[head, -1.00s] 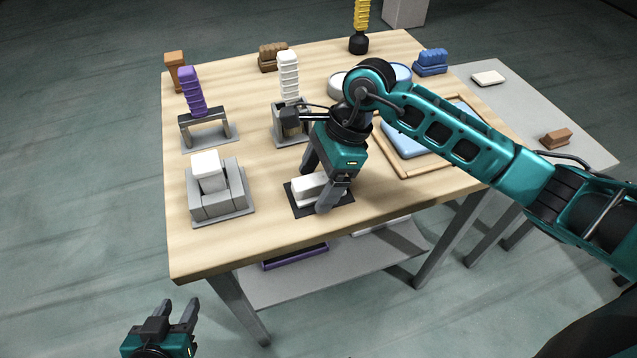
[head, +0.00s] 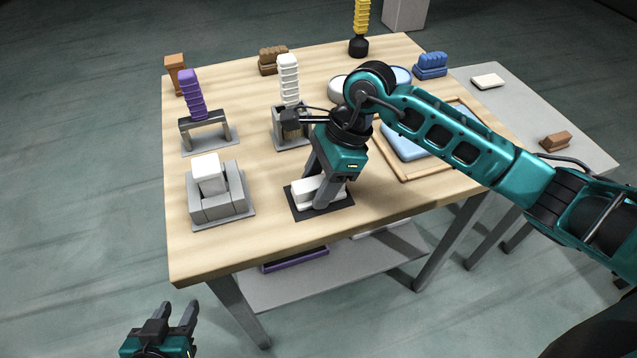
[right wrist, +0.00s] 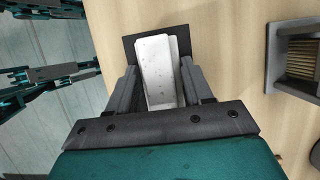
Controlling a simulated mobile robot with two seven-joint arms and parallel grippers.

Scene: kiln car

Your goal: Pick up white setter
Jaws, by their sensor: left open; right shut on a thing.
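The white setter (head: 309,190) is a white block lying on a dark mat (head: 332,204) near the front of the wooden table. It also shows in the right wrist view (right wrist: 156,62), lengthwise between the fingers. My right gripper (head: 321,194) reaches down over the mat and is shut on the white setter, one finger on each side. The setter still appears to rest on the mat. My left gripper (head: 175,314) is open and empty, low in front of the table's left side.
A grey block holder (head: 224,206) with a white block stands left of the mat. A grey arch (head: 205,134) with a purple stack and a grey stand (head: 290,130) with a white stack are behind. A wood-framed blue tray (head: 408,144) lies to the right.

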